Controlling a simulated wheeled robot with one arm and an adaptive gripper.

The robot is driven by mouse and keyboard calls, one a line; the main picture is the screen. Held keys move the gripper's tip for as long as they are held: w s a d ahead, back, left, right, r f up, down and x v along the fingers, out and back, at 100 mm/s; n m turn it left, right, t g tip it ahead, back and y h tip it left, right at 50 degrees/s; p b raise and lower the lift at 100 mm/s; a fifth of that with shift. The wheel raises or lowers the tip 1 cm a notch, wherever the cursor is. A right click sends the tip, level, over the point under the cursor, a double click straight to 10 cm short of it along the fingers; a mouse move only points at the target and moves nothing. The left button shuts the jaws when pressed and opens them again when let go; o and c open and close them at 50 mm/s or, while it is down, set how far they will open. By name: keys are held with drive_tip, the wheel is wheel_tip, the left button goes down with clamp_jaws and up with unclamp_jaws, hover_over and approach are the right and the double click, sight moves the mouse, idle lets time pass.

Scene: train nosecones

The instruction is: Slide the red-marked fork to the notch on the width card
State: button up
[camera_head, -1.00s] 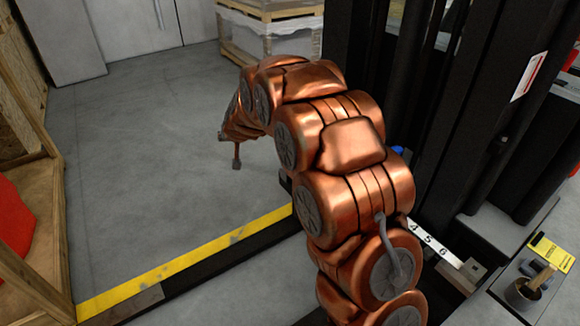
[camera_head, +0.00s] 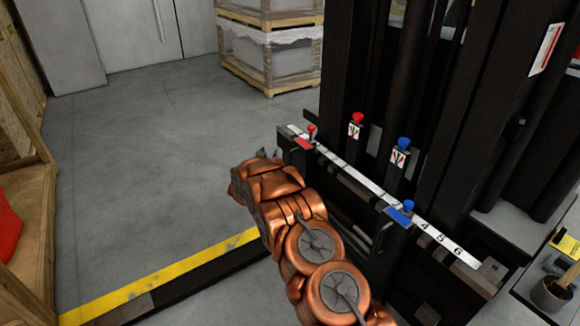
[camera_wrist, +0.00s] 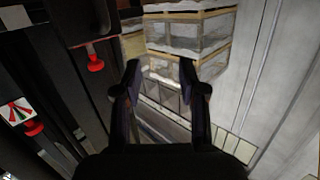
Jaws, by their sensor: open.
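In the head view, a red plate (camera_head: 302,143) with a red knob (camera_head: 311,130) sits at the far left end of the white numbered scale (camera_head: 440,238) on the black carriage. It marks the red side; the fork below is hard to make out. My gripper (camera_head: 268,154) is left of this knob, apart from it. In the wrist view my gripper (camera_wrist: 160,68) is open with nothing between its fingers, and a red knob (camera_wrist: 95,62) hangs to their left. A yellow card (camera_head: 566,246) lies at the lower right; its print is unreadable and I see no notch.
A blue plate (camera_head: 398,216) with a blue knob (camera_head: 408,205) sits farther right along the scale. Upright red (camera_head: 358,117) and blue (camera_head: 404,143) knobs with arrow labels stand behind. A cup (camera_head: 550,292) is at lower right. Open floor (camera_head: 150,170) lies left.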

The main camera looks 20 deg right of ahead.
sight(290, 159)
drive_tip(key=shift+s+d+f+m+g+h+b, duration=0.1)
drive_tip(key=shift+d+f+m+g+h+b, duration=0.15)
drive_tip(key=shift+d+f+h+b, duration=0.7)
drive_tip(key=shift+s+d+f+m+g+h, duration=0.15)
drive_tip(key=shift+d+f+m+h, duration=0.2)
drive_tip(key=shift+d+f, duration=1.2)
drive_tip(key=shift+s+d+f+m+g+h+b, duration=0.1)
drive_tip(key=shift+d+f+m+g+h+b, duration=0.3)
drive_tip(key=shift+d+f, duration=0.85)
drive_tip(key=shift+t, duration=0.3)
drive_tip(key=shift+b+x, duration=0.6)
drive_tip(key=shift+x, duration=1.7)
drive_tip(key=shift+w+a, duration=0.15)
clamp_jaws()
